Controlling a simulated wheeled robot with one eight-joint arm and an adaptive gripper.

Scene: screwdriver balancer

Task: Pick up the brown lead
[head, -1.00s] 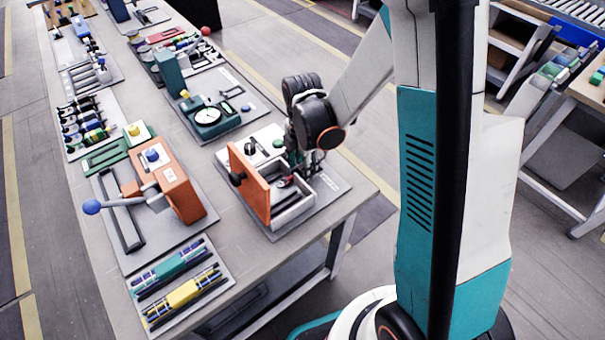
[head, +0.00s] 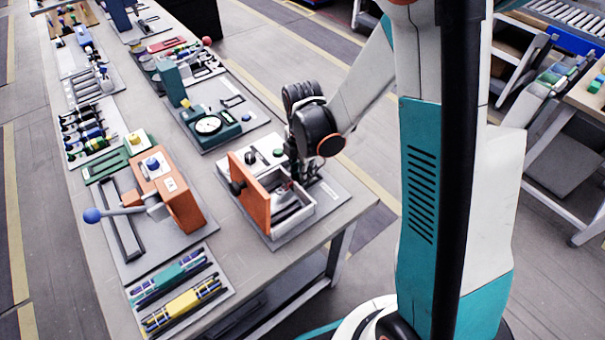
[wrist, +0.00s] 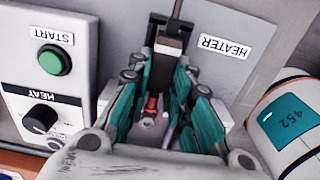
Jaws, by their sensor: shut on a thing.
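In the wrist view, the dark brown lead (wrist: 172,32) has a blocky plug end with a thin cable running up from it. It is between the fingertips of my gripper (wrist: 172,58), which is shut on it. In the head view my gripper (head: 302,180) points down at the right rear side of the heater box (head: 295,222), a pale open box with a raised orange lid (head: 253,190). The lead cannot be made out there. A small red part (wrist: 152,104) shows between the fingers in the wrist view; I cannot tell what it is.
A white panel with a green START button (wrist: 54,60) and black HEAT knob (wrist: 41,119) stands left of the fingers. A HEATER label (wrist: 225,47) is right of them. A gauge fixture (head: 209,125) and an orange lever press (head: 170,190) stand nearby on the bench.

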